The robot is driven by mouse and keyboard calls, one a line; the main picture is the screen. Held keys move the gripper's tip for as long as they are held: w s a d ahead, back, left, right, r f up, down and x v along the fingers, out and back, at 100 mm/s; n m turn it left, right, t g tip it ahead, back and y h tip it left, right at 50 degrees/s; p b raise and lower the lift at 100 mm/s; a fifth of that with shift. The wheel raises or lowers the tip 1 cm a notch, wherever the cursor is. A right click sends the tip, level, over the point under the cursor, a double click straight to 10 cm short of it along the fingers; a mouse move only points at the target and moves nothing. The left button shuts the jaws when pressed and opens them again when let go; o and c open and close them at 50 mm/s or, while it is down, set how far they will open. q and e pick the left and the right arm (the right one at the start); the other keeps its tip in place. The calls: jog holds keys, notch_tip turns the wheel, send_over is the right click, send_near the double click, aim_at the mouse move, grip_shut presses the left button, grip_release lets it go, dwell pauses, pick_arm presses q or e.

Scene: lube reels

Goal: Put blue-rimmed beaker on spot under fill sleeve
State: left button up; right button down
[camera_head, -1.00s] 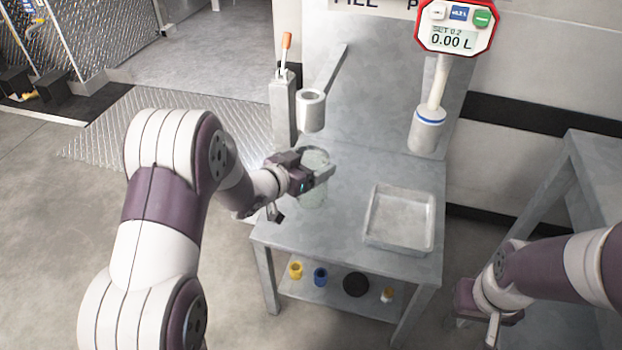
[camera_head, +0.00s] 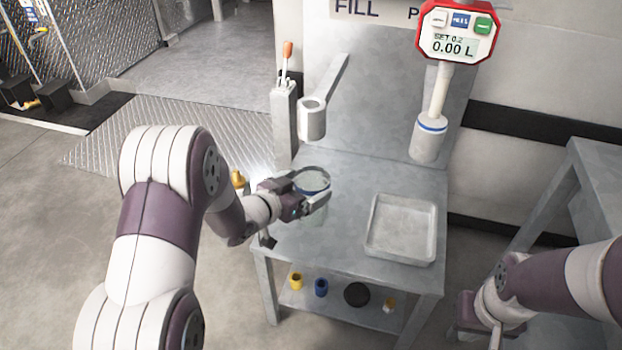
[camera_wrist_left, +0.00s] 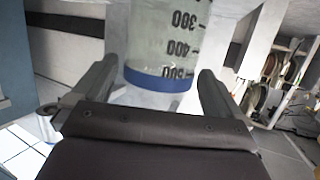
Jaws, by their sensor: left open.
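The clear beaker (camera_head: 313,181) with a blue rim is over the left part of the metal bench, in front of the fill sleeve (camera_head: 312,120). In the left wrist view, the beaker (camera_wrist_left: 163,45) shows its volume marks and blue band between my two fingers. My left gripper (camera_head: 317,196) is open, its fingers on either side of the beaker; the left wrist view shows the gripper (camera_wrist_left: 158,88) too. Whether the beaker's base touches the bench is hidden. My right gripper (camera_head: 495,335) is low at right, away from the beaker; its jaws are unclear.
A shallow metal tray (camera_head: 402,228) sits on the bench's right side. An orange-handled lever post (camera_head: 286,110) stands at the back left. A nozzle (camera_head: 429,138) hangs below the red-framed display (camera_head: 457,32). Several small items lie on the lower shelf.

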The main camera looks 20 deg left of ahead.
pick_arm(q)
jog(key=s+a+r+n+g+y+p, duration=0.1)
jog(key=s+a+g+y+p, duration=0.15)
jog(key=s, duration=0.25)
jog(key=s+a+n+g+y+p, duration=0.1)
jog(key=s+a+g+y, duration=0.2)
jog(key=s, duration=0.3)
jog(key=s+d+r+n+g, duration=0.1)
jog(key=s+d+g, duration=0.3)
jog(key=s, duration=0.8)
jog(key=shift+s+d+n+g+y, duration=0.25)
jog(key=shift+s+n+g+y, duration=0.1)
jog(key=shift+n+g, duration=0.7)
pick_arm(e)
notch_tip(320, 180, up, 4)
jog(key=shift+r, duration=0.1)
